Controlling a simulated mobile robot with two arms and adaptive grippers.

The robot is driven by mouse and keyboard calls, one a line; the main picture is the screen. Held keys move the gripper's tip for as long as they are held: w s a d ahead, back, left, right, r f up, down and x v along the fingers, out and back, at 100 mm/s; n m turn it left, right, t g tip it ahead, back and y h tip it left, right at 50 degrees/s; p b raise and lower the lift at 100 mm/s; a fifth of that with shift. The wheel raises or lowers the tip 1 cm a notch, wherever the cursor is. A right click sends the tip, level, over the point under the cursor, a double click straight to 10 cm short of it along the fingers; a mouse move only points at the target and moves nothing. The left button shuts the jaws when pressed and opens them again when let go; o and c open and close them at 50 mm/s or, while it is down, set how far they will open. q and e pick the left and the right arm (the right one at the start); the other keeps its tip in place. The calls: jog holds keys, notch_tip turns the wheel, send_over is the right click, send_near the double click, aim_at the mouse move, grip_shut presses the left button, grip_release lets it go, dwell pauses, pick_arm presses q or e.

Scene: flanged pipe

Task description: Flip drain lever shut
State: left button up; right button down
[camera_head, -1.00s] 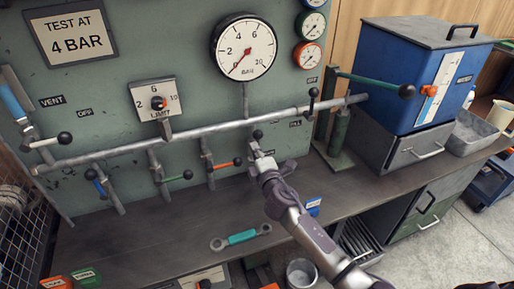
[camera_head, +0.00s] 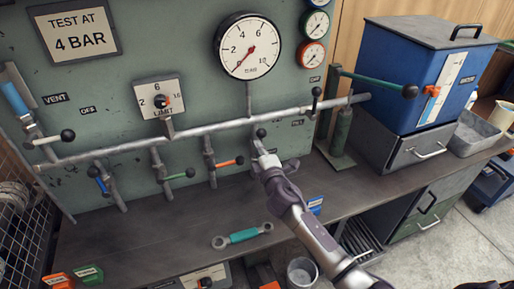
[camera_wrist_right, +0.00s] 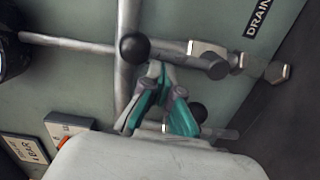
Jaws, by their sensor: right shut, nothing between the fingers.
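The drain lever is most likely the black-knobbed lever whose knob (camera_wrist_right: 135,47) shows beside the DRAIN label (camera_wrist_right: 262,15) in the wrist view. Its grey arm runs right to a valve on the pipe. My right gripper (camera_head: 260,153) is shut and empty, low in front of the panel, just below another black knob (camera_head: 261,133). In the wrist view its green-padded fingers (camera_wrist_right: 165,105) lie below the first knob and close to a second dark knob (camera_wrist_right: 197,112). I cannot tell whether they touch either. My left gripper is not in view.
A grey pipe (camera_head: 210,130) crosses the panel, with several coloured-handled levers along it. A gauge (camera_head: 247,46) is above. A blue box (camera_head: 400,80) stands right, a green bar (camera_head: 375,82) reaching in front. A teal-handled wrench (camera_head: 243,236) lies on the bench.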

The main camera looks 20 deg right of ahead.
jog(key=shift+d, duration=0.15)
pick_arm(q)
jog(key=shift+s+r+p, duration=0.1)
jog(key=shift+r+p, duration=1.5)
pick_arm(e)
jog(key=d+f+m, duration=0.2)
jog(key=d+m, duration=0.1)
jog(key=m, duration=0.5)
jog(key=d+f+m+y, duration=0.1)
jog(key=d+m, duration=0.3)
jog(key=m, duration=0.4)
jog(key=shift+d+f+m+g, duration=0.3)
jog(key=shift+f+m, duration=0.1)
jog(key=shift+f, duration=0.3)
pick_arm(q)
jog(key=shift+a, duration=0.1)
pick_arm(e)
jog(key=shift+w, duration=0.1)
